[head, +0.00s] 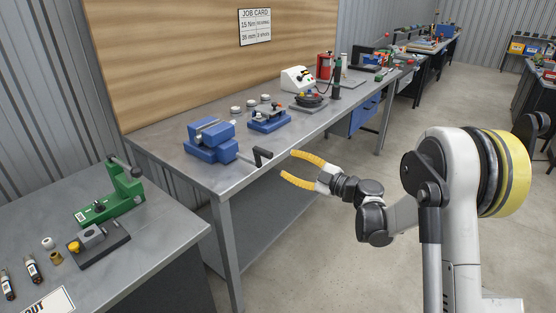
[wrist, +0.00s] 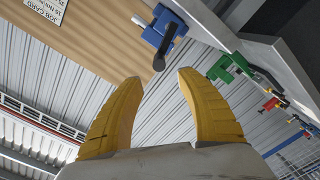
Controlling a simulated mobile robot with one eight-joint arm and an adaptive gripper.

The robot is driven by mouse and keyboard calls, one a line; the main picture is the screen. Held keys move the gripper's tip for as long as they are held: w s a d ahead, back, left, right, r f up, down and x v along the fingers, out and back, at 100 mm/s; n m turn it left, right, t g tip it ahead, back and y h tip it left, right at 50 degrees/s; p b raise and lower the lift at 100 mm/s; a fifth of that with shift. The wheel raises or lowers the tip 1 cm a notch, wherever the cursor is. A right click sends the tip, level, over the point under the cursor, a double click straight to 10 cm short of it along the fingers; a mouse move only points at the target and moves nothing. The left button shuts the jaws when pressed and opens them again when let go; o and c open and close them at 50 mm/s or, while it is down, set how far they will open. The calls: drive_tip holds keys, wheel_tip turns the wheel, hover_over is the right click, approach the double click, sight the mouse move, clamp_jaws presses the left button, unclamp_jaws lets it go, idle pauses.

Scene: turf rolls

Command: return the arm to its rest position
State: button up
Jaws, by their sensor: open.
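My gripper (head: 293,168) has two yellow ribbed fingers and is open and empty. In the head view it hangs in the air in front of the long grey bench, near the crank of the blue vise. In the wrist view the two fingers of my gripper (wrist: 157,85) stand well apart with nothing between them. My arm (head: 445,190) rises on the right side of the head view and reaches left, bent at the elbow.
The grey bench (head: 200,174) holds a blue vise (head: 211,142), a blue fixture (head: 269,118) and a white device (head: 298,79). A nearer bench (head: 150,228) at left bears a green press (head: 112,195). The concrete floor (head: 330,250) below my gripper is clear.

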drive_tip(key=shift+s+d, duration=0.4)
drive_tip(key=shift+d, duration=0.05)
drive_tip(key=s+d+r+m+g+h, duration=0.1)
drive_tip(key=s+r+m+g+h, duration=0.15)
drive_tip(key=s+m, duration=0.45)
drive_tip(key=s+d+r+m+g+h, duration=0.1)
drive_tip(key=s+r+m+h, duration=0.2)
drive_tip(key=s, duration=0.7)
drive_tip(key=s+d+f+m+h, duration=0.2)
drive_tip(key=s+d+m+h, duration=0.2)
drive_tip(key=s, duration=0.6)
drive_tip(key=s+d+f+m+h, duration=0.2)
drive_tip(key=s+d+m+h, duration=0.2)
drive_tip(key=s+d, duration=0.3)
drive_tip(key=s+m, duration=0.1)
drive_tip(key=s, duration=0.3)
drive_tip(key=shift+d+m+h, duration=0.35)
drive_tip(key=shift+m, duration=0.05)
drive_tip(key=shift+w, duration=0.1)
